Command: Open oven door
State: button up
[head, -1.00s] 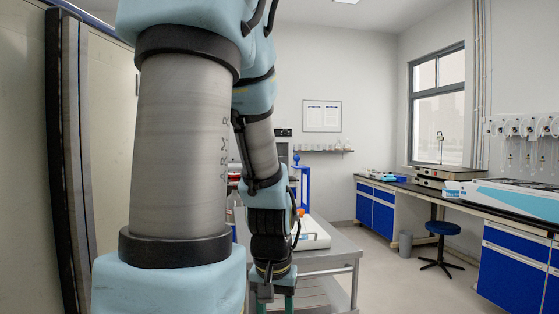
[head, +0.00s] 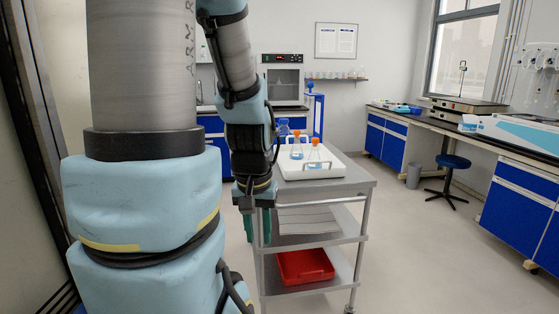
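The oven (head: 283,80) is a grey box with a dark control panel and a lit display on top. It stands on the blue-fronted counter at the back, beyond the cart. Its door looks shut, and its handle is too small to make out. My gripper (head: 257,227) hangs pointing down at the near left of the cart, far in front of the oven. Its two green fingers are apart with nothing seen between them. My arm fills the left of the view and covers part of the back counter.
A steel cart (head: 350,184) stands between me and the oven. It carries a white tray (head: 338,166) with orange-capped flasks (head: 314,155), and a red bin (head: 304,266) on its lower shelf. A blue stool (head: 453,162) stands at right. The floor (head: 420,260) right of the cart is clear.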

aim_at(285, 83)
jog(key=i+j+u, duration=0.35)
jog(key=i+j, duration=0.25)
jog(key=i+j+u, duration=0.35)
jog(key=i+j, duration=0.2)
jog(key=i, duration=0.15)
jog(key=i+z, duration=0.15)
jog(key=i, duration=0.8)
jog(key=i+z, duration=0.15)
jog(key=i, duration=0.8)
jog(key=i+u, duration=0.15)
jog(key=i, duration=0.35)
jog(key=i+l+u, duration=0.2)
jog(key=i, duration=0.3)
jog(key=i+l+u, duration=0.15)
jog(key=i, duration=0.35)
jog(key=i+l+u, duration=0.2)
jog(key=i, duration=0.25)
jog(key=i+l+u, duration=0.1)
jog(key=i+l, duration=0.2)
jog(key=i+l+u, duration=0.1)
jog(key=i+l, duration=0.15)
jog(key=l, duration=0.25)
jog(key=i+l+u, duration=0.1)
jog(key=i+l, duration=0.2)
jog(key=l, duration=0.1)
